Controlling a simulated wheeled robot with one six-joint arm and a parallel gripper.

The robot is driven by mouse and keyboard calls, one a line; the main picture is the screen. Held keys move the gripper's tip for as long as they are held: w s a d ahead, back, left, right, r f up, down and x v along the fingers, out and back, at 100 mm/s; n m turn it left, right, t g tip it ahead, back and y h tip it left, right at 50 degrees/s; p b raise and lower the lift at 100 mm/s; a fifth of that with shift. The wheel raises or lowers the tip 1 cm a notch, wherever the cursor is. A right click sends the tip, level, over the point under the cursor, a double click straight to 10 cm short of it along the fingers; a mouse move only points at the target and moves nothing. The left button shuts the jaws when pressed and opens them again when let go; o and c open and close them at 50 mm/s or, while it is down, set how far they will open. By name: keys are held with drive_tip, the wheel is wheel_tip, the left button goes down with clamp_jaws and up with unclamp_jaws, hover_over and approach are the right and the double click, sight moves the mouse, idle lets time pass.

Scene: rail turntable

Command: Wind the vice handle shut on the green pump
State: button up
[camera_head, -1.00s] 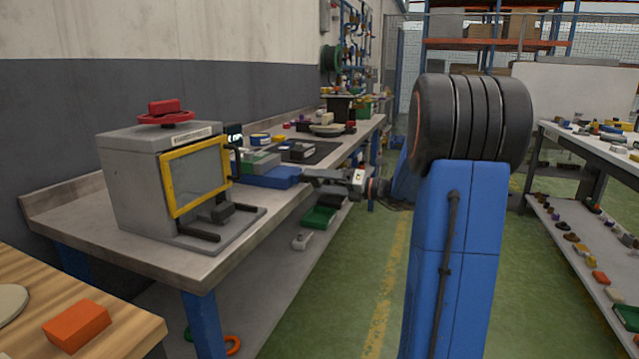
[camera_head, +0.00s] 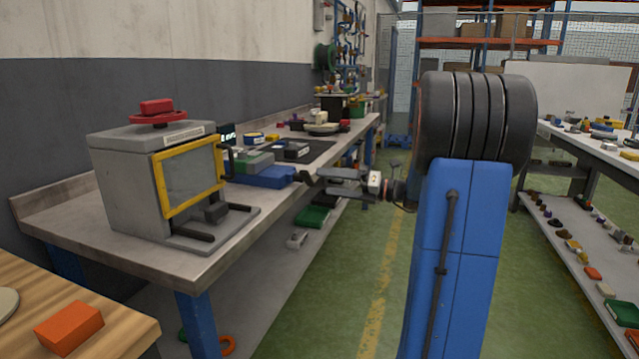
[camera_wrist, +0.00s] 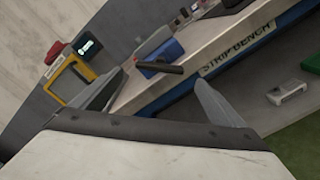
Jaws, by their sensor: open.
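The green pump (camera_head: 250,162) is a green block with grey parts, sitting at the blue vice (camera_head: 268,177) on the grey bench. The vice also shows in the wrist view (camera_wrist: 170,50). A dark bar (camera_wrist: 160,67) sticks out from the vice's front there and looks like its handle. My gripper (camera_head: 322,181) is at the bench's front edge, just right of the vice. In the wrist view my gripper (camera_wrist: 180,62) is open, and the bar's end appears between its fingers. I see no clear contact. The pump is not clear in the wrist view.
A grey machine (camera_head: 125,180) with a yellow-framed window and red knob stands on the bench's near end. A dark mat (camera_head: 318,150) with parts lies beyond the vice. An orange block (camera_head: 68,327) is on the wooden table. The floor aisle is clear.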

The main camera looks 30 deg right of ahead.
drive_tip(key=v, duration=1.1)
drive_tip(key=shift+s, duration=0.2)
drive_tip(key=shift+d, duration=0.15)
